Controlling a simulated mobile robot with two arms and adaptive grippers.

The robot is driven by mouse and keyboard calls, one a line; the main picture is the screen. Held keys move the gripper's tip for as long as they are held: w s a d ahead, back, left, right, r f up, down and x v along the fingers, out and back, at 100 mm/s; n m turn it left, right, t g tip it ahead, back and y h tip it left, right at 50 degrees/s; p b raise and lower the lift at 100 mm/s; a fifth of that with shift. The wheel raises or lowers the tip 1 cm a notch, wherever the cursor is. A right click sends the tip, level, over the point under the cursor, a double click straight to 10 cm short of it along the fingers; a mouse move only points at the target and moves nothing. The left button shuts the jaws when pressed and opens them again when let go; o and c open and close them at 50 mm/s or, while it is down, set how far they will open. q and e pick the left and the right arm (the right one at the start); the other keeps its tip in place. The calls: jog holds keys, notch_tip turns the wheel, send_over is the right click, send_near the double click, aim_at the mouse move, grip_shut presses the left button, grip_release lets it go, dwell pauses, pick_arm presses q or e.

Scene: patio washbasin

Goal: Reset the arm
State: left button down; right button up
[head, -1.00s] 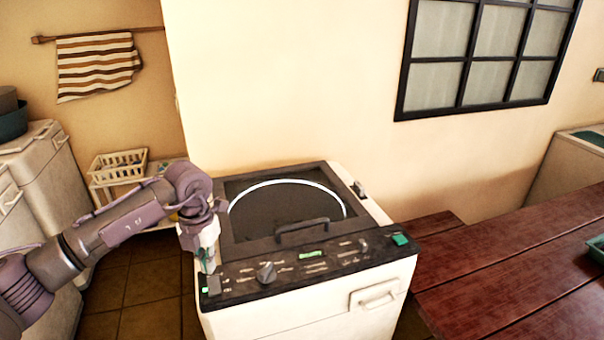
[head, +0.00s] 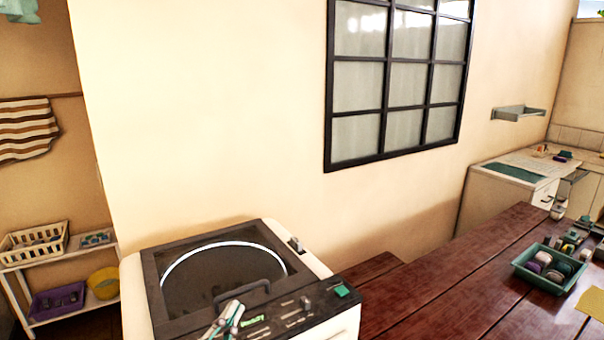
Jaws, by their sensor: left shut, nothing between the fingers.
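My left gripper (head: 230,314) shows only by its pale, green-marked fingers at the bottom edge. They are shut and empty. In the picture they overlap the front control panel of the white and black washing machine (head: 340,318), just below the handle of its round-windowed lid. I cannot tell whether they touch the panel. The rest of my left arm is out of view. The lid is closed. My right gripper is not in view.
A red-brown wooden table (head: 455,290) fills the lower right, bearing a green tray (head: 522,276) with several round items. A white shelf (head: 25,266) with baskets stands at the left. The wall above the machine is bare up to the barred window (head: 328,110).

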pick_arm(q)
jog(key=s+a+f+n+g+y, duration=0.3)
jog(key=s+a+f+n+g, duration=0.1)
jog(key=f, duration=0.4)
jog(key=s+a+f+n+g+y, duration=0.3)
jog(key=s+a+f+n+y, duration=0.15)
jog(key=f, duration=0.25)
jog(key=s+f+n+g+h, duration=0.1)
jog(key=s+f+g, duration=0.35)
jog(key=s, duration=0.45)
jog(key=s+f+n+g+h, duration=0.1)
jog(key=s+f+g, duration=0.35)
jog(key=s, duration=0.35)
jog(key=s+f+g+b, duration=0.1)
jog(key=s+f+b, duration=0.1)
jog(key=f, duration=1.4)
jog(key=s+f+b, duration=0.1)
jog(key=f+b, duration=0.1)
jog(key=f, duration=1.4)
jog(key=s+a+f+g+b, duration=0.1)
jog(key=s+a+f+b, duration=0.1)
jog(key=s+f, duration=1.3)
notch_tip(320, 180, down, 2)
jog(key=shift+s+a+f+m+g+b, duration=0.2)
jog(key=shift+s+a+m+g+b, duration=0.1)
jog(key=shift+s+m+b, duration=0.1)
jog(key=shift+y, duration=0.25)
